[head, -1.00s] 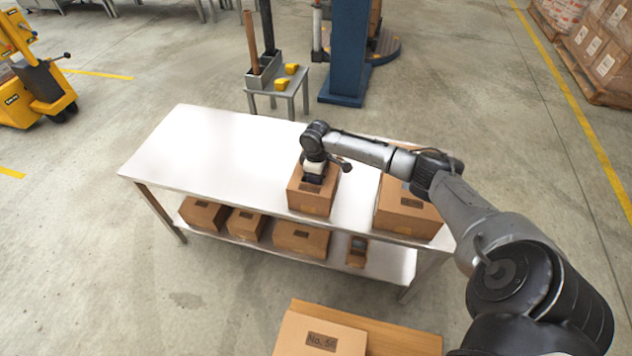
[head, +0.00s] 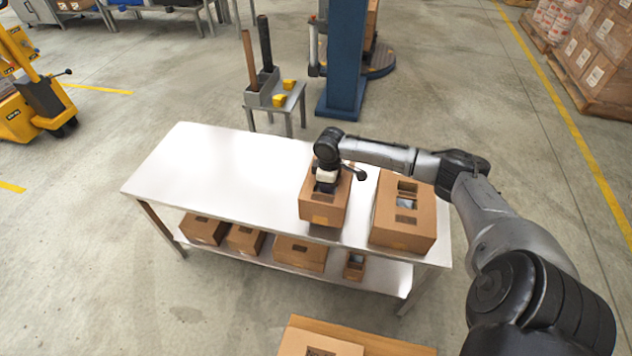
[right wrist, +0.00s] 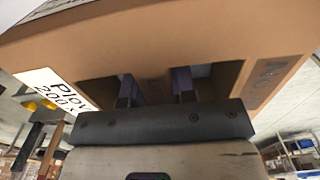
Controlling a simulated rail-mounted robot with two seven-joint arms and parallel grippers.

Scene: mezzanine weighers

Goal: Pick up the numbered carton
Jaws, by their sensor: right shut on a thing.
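My right gripper (head: 326,186) is shut on a brown carton (head: 312,207) at the front edge of the white-topped table (head: 215,165). Its fingers go into dark openings in the carton, seen in the right wrist view (right wrist: 157,92). Another carton (head: 322,349) with a dark mark is cut off at the bottom edge. My left gripper is out of view.
A larger carton (head: 405,232) with top openings stands close to the right of the held one. Several small cartons lie on the lower shelf (head: 345,278). The table's left part is bare. A blue column (head: 345,65) and small stand (head: 280,95) are behind.

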